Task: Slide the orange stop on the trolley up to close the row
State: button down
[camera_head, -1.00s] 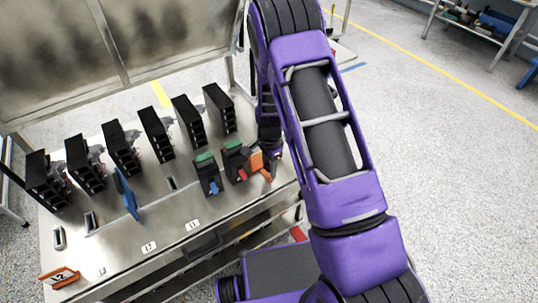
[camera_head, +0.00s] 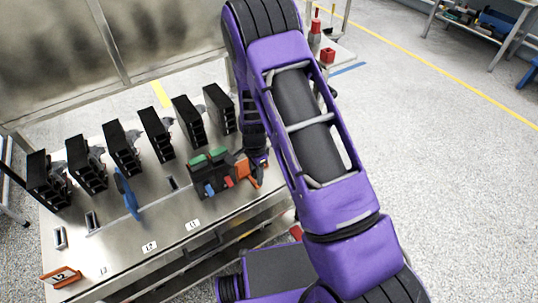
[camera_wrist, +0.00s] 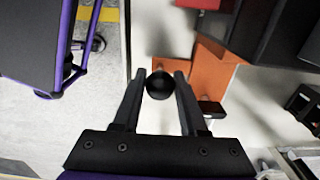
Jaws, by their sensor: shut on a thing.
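The orange stop (camera_head: 246,173) stands on the grey metal trolley top (camera_head: 170,212) at the right end of a short row. My gripper (camera_head: 258,160) is at the stop's right side, partly hidden by my arm. In the wrist view my gripper (camera_wrist: 166,80) is shut on a round black knob (camera_wrist: 159,86) beside the orange stop (camera_wrist: 212,72).
Several black breaker units (camera_head: 121,148) stand along the back of the trolley. A red object (camera_head: 327,56) is on a surface behind my arm.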

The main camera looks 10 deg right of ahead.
jog(key=shift+s+a+p, duration=0.35)
jog(key=shift+s+a, duration=0.85)
jog(key=shift+a, duration=1.75)
jog(key=shift+s+a+p, duration=0.3)
jog(key=shift+s+a, duration=0.9)
jog(key=shift+a, duration=1.75)
jog(key=shift+s+a+p, duration=0.35)
jog(key=shift+s+a, duration=0.85)
jog(key=shift+a, duration=1.75)
jog(key=shift+c, duration=1.8)
grip_release()
notch_tip(320, 180, up, 17)
jog(key=p, duration=0.3)
jog(key=shift+r, duration=0.2)
